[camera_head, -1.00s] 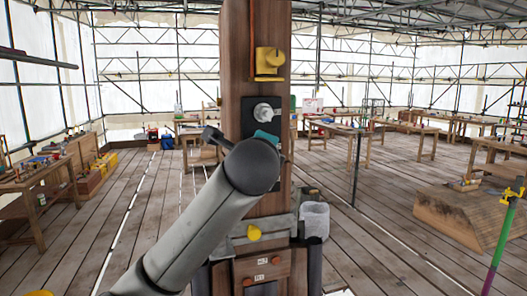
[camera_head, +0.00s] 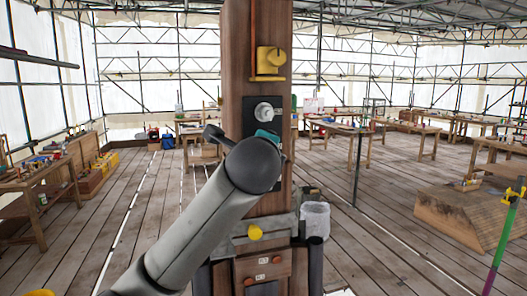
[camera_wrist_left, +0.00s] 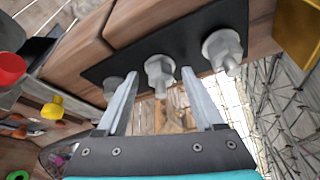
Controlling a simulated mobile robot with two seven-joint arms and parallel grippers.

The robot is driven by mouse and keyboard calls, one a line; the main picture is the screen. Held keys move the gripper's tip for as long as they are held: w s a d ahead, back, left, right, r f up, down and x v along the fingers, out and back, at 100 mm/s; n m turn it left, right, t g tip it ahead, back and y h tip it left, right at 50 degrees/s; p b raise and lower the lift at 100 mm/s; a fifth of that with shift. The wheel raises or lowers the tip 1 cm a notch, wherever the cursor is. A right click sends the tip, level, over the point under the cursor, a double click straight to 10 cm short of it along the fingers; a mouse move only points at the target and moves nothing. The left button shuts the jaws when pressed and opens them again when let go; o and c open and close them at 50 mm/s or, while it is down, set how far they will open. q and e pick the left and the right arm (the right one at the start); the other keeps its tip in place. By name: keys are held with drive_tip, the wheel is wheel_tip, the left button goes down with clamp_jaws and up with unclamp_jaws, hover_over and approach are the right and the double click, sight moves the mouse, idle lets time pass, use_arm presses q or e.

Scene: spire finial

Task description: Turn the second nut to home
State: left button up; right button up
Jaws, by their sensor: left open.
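A black plate (camera_wrist_left: 190,40) on the wooden post carries a row of grey nuts on studs. In the left wrist view, the middle nut (camera_wrist_left: 160,70) shows between the fingertips, one nut (camera_wrist_left: 222,47) sits to the right, and another (camera_wrist_left: 113,86) is partly hidden by a finger. My left gripper (camera_wrist_left: 160,82) is open, its fingers on either side of the middle nut in the picture; no contact is visible. In the head view, one nut (camera_head: 264,112) shows on the plate (camera_head: 277,103), while my left arm hides the lower plate and fingers. My right gripper is out of view.
A yellow bracket (camera_head: 270,62) sits above the plate on the post (camera_head: 240,70). A red knob (camera_wrist_left: 10,68) shows left in the wrist view. Wooden tables stand well back.

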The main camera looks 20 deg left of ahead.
use_arm(q)
drive_tip(key=v, duration=1.5)
drive_tip(key=shift+s+d, duration=0.1)
idle(0.3)
